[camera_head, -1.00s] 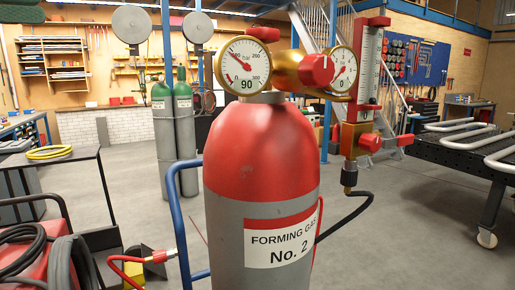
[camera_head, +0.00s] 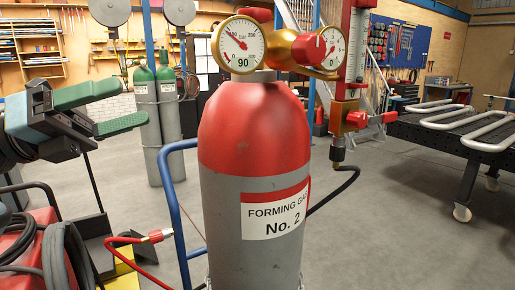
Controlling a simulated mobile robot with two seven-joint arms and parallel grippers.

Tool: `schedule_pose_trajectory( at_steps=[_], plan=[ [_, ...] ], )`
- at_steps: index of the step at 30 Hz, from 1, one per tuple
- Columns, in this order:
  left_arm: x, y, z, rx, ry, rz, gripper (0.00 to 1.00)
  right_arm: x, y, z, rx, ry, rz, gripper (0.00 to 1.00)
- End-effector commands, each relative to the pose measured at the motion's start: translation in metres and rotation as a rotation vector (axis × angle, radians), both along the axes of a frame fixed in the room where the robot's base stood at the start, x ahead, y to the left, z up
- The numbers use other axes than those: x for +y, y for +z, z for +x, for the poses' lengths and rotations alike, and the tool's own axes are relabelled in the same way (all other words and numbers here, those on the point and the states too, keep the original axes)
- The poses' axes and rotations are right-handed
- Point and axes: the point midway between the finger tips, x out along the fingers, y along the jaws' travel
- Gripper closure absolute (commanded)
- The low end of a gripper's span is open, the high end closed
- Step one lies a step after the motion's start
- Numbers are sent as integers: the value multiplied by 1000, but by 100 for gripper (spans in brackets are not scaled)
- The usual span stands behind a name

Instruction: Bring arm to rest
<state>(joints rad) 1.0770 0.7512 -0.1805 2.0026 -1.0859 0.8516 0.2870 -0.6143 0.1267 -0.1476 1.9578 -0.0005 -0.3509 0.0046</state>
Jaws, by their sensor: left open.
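My left gripper (camera_head: 118,108) comes in from the left edge of the head view, with two green fingers spread apart and nothing between them. It is in the air to the left of the gas cylinder (camera_head: 250,190), apart from it. The cylinder is grey with a red shoulder and a label reading "FORMING GAS No. 2". A pressure gauge (camera_head: 240,44) and a brass regulator (camera_head: 290,46) sit on its top. My right gripper is not in view.
A blue trolley frame (camera_head: 172,205) stands beside the cylinder. Red and black hoses (camera_head: 60,255) lie at the lower left. A dark perforated table (camera_head: 440,135) with bent silver tubes (camera_head: 455,118) is at the right. Open grey floor (camera_head: 390,235) lies between.

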Motion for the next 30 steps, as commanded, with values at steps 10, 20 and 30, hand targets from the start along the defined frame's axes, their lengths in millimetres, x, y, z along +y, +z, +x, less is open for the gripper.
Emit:
schedule_pose_trajectory(
  at_steps=[10, 20, 30],
  plan=[
    [1, -123, 50, 491, -86, -517, 26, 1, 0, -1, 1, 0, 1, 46],
    [24, -295, 70, 1014, 81, -998, 26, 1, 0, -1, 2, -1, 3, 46],
    [38, -504, 3, 1551, 445, -1387, 26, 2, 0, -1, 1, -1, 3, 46]
  ],
)
